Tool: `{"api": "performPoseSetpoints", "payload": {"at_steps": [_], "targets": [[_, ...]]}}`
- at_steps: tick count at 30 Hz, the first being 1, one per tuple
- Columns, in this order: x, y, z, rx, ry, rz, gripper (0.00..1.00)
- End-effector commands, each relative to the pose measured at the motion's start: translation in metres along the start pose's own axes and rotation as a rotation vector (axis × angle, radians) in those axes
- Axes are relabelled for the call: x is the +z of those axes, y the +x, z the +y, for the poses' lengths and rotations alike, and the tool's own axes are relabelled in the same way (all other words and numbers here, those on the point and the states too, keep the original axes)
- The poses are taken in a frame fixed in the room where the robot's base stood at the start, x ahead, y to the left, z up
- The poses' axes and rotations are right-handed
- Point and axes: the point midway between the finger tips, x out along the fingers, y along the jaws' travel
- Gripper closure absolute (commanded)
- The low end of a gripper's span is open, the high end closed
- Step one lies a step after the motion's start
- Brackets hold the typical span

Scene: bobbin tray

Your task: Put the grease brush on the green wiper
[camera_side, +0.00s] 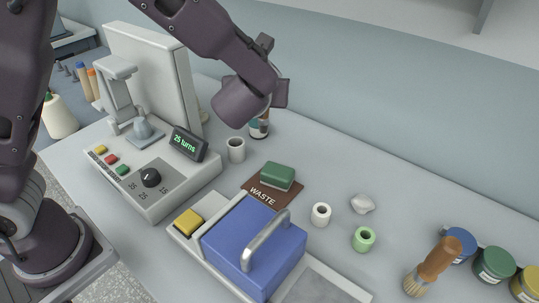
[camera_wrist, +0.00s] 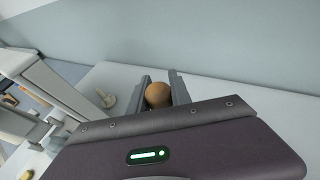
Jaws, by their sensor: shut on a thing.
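The grease brush (camera_side: 437,261), with a wooden handle and pale bristles, is at the right of the side view, tilted with its handle up, well apart from my gripper. The green wiper (camera_side: 278,175) is a green block on a brown mat marked WASTE. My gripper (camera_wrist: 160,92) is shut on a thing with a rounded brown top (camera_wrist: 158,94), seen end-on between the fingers. In the side view my gripper hides its own fingers.
A winding machine (camera_side: 150,180) stands left. A blue box with a grey handle (camera_side: 252,245) fills the front middle. White (camera_side: 320,214) and green (camera_side: 363,239) bobbins, a crumpled white lump (camera_side: 362,204) and several paint jars (camera_side: 494,264) lie to the right.

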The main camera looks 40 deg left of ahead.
Motion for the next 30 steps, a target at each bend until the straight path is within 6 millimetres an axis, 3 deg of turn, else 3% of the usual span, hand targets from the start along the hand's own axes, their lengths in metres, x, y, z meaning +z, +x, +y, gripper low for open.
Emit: {"api": "performPoseSetpoints", "payload": {"at_steps": [3, 6, 19, 30], "targets": [[0.002, -0.024, -0.030, -0.090, 0.034, -0.003, 1.00], [-0.007, -0.029, -0.040, -0.119, 0.054, -0.002, 1.00], [-0.086, 0.004, -0.041, -0.121, 0.056, -0.003, 1.00], [-0.092, 0.006, -0.041, -0.122, 0.052, -0.003, 1.00]]}}
